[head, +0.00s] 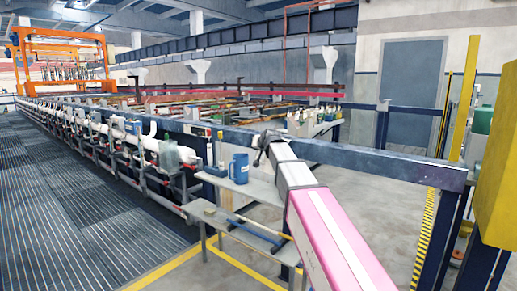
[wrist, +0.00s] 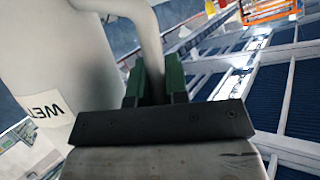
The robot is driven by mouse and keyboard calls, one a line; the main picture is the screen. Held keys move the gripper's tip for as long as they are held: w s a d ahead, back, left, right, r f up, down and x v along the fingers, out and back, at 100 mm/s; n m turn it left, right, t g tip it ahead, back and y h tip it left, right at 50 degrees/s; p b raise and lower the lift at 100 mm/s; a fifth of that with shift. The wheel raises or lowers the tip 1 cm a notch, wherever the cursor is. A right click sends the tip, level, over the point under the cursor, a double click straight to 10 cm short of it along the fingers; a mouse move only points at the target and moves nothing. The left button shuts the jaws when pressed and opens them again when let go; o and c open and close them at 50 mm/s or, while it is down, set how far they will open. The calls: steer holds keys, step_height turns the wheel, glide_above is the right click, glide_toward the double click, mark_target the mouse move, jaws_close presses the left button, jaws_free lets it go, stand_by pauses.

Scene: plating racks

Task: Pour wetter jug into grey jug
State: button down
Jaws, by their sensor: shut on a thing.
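The wetter jug (wrist: 45,60) is a large pale grey-white jug at the left of the wrist view, with a label on which "WE" can be read. My gripper (wrist: 154,80) has green finger pads shut on its handle (wrist: 147,35). In the head view my gripper (head: 262,147) is small and dark at the end of my pink arm, and I cannot make out the held jug clearly there. I cannot pick out a grey jug with certainty in either view.
A blue jug (head: 239,168) stands on a small grey bench (head: 262,190), close left of my gripper. Slim bottles (head: 220,148) stand behind it. A dark blue rail (head: 370,160) runs behind my arm. Several containers (head: 305,122) stand beyond. Open floor lies right.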

steer(key=shift+s+a+r+n+t+h, duration=0.25)
steer(key=shift+a+n, duration=0.1)
steer(key=shift+a, duration=0.2)
steer(key=shift+s+a+r+n+t+h, duration=0.2)
steer(key=shift+s+a+n, duration=0.15)
steer(key=shift+a, duration=0.25)
steer(key=shift+s+a+r+n+t+h, duration=0.15)
steer(key=shift+s+a+r+n+h, duration=0.1)
steer(key=shift+a+n, duration=0.25)
